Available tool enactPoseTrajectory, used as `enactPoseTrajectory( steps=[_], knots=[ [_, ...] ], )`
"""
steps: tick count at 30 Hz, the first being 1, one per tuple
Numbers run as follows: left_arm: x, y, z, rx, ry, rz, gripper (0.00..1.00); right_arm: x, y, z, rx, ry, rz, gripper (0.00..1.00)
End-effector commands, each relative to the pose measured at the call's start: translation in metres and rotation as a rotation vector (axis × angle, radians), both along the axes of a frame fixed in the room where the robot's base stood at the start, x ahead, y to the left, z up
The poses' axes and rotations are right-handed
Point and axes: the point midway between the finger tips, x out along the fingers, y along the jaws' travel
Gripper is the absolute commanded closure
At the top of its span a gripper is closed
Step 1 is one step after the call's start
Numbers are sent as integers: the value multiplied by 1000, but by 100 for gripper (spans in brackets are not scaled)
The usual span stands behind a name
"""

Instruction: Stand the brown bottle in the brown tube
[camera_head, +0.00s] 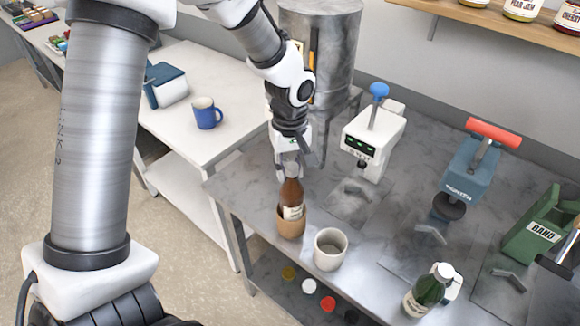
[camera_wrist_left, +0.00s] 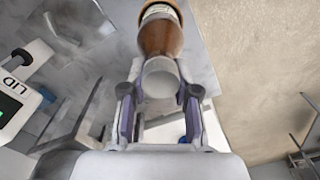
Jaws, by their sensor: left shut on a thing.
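The brown bottle (camera_head: 292,193) stands upright with its lower part behind the rim of the brown tube (camera_head: 290,225), seemingly inside it. Whether its base touches the bottom of the tube is hidden. My left gripper (camera_head: 289,166) is shut on the bottle's top from above. In the left wrist view, the bottle's pale cap lies between the two fingers (camera_wrist_left: 160,90), with the brown shoulder (camera_wrist_left: 160,38) and label beyond. My right gripper is in neither view.
A pale grey cup (camera_head: 330,250) stands close to the right of the tube. A green bottle (camera_head: 428,290) is at the front right. A white machine (camera_head: 372,140), a blue press (camera_head: 470,180) and a green box (camera_head: 540,225) stand farther right. A blue mug (camera_head: 207,113) is on the white table.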

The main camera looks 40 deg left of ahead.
Motion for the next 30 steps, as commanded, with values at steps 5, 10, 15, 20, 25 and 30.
enactPoseTrajectory(
  steps=[5,10,15,20,25,30],
  knots=[
    [0,0,0,0,-1,0,100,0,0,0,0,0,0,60],
    [0,0,-5,0,-1,0,100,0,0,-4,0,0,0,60],
    [0,0,-10,0,-1,0,100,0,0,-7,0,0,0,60],
    [0,0,-14,0,-1,0,100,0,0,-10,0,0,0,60],
    [0,0,-19,0,-1,0,100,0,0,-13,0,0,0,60],
    [0,0,-23,0,-1,0,100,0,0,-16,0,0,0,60]
  ],
)
